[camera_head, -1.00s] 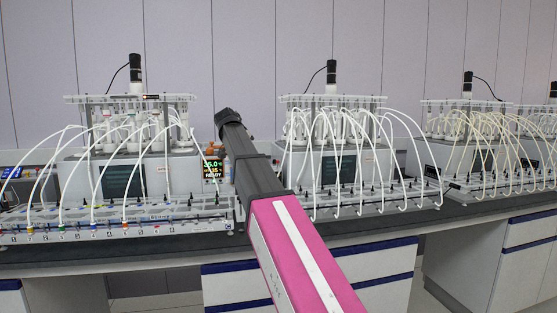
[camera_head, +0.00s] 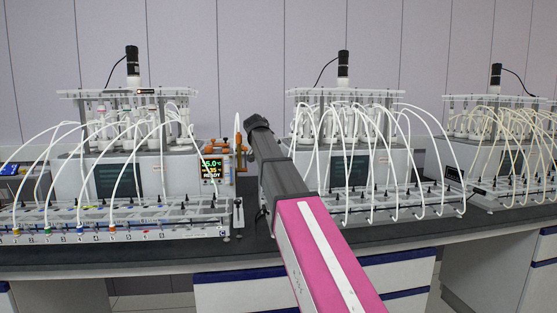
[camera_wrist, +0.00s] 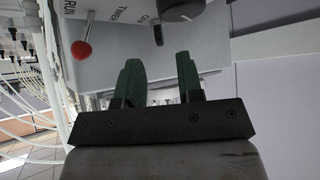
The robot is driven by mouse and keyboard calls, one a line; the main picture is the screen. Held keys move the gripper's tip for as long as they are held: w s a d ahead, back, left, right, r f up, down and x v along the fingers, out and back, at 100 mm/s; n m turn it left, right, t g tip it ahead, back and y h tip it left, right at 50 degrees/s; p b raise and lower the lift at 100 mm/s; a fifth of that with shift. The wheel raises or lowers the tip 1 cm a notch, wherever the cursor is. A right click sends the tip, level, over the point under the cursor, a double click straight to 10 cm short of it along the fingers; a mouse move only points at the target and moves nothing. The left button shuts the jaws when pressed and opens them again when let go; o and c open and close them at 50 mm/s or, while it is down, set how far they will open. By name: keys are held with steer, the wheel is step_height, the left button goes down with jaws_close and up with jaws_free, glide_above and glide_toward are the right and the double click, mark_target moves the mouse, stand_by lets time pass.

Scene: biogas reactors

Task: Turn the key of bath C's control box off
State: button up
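A light grey control box (camera_wrist: 205,45) fills the top of the wrist view. I cannot tell for sure which part is the key, or which bath this box belongs to. My gripper (camera_wrist: 160,64) is open, its two green fingers apart with nothing between them. The small dark part shows just beyond the gap between the fingertips; contact is not visible. In the head view the gripper is hidden behind my arm.
Left (camera_head: 128,92), middle (camera_head: 345,95) and right (camera_head: 505,100) reactor rigs with looping tubes stand on a dark bench (camera_head: 150,252). A lit display (camera_head: 211,171) and orange-brown fittings (camera_head: 240,145) sit between the left and middle rigs. White tubes (camera_wrist: 30,105) hang left in the wrist view.

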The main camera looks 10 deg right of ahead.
steer(key=shift+x, duration=2.35)
jaws_close()
steer(key=shift+s+d+n+t+y, duration=0.15)
steer(key=shift+n+t+y, duration=0.2)
steer(key=shift+n, duration=0.35)
steer(key=shift+n+t+y, duration=0.35)
steer(key=shift+n+y, duration=0.3)
steer(key=shift+n, duration=0.25)
